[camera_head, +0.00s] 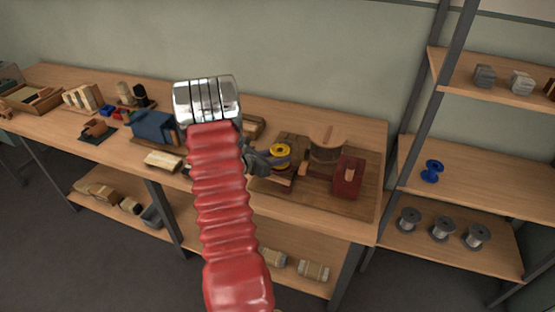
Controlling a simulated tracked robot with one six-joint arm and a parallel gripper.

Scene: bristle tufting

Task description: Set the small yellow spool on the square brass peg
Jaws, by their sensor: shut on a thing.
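The small yellow spool (280,150) is at the right part of the long workbench, in front of the wooden tufting fixture. My gripper (272,159), dark grey, reaches in from the left of the spool and is shut on it. The spool looks roughly upright, above or at a small wooden block (283,177). The square brass peg cannot be made out; the spool, gripper or arm may hide it. I cannot tell whether the spool touches anything below. My red ribbed arm covers the bench to the left of the gripper.
A wooden curved fixture (326,147) and a dark red box (348,177) stand close to the right on a brown board (340,205). A blue tool (152,127) and several wooden pieces lie to the left. A shelf rack at right holds a blue spool (432,171) and grey spools (443,229).

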